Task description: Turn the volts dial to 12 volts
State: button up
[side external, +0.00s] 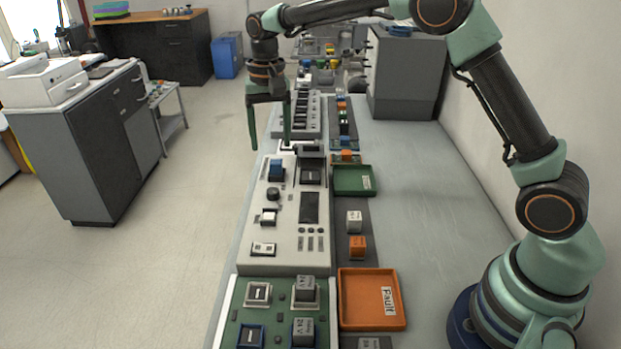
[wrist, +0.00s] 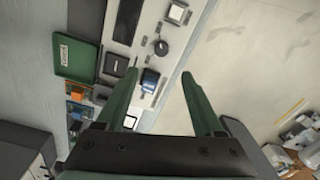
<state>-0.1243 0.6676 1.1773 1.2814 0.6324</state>
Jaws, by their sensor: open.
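A small round black dial (side external: 273,193) sits on the white control panel (side external: 285,250), below a blue block-like part (side external: 276,170). The dial also shows in the wrist view (wrist: 161,47); its markings are too small to read, so I cannot tell its setting or whether it is the volts dial. My gripper (side external: 270,146) is open and empty, fingers pointing down. It hangs above the far end of the panel, beyond the dial in the side view. In the wrist view, the blue part (wrist: 149,82) shows between my gripper's fingers (wrist: 159,76).
A green tray (side external: 354,181) and an orange tray (side external: 372,300) marked "Fault" lie right of the panel. A dark display (side external: 310,207) is beside the dial. The grey bench at right is clear.

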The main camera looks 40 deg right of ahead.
aim_at(273, 190)
jog(key=f, duration=1.3)
jog(key=shift+w+a, duration=0.15)
jog(key=shift+w, duration=0.1)
jog(key=shift+c, duration=0.3)
grip_shut()
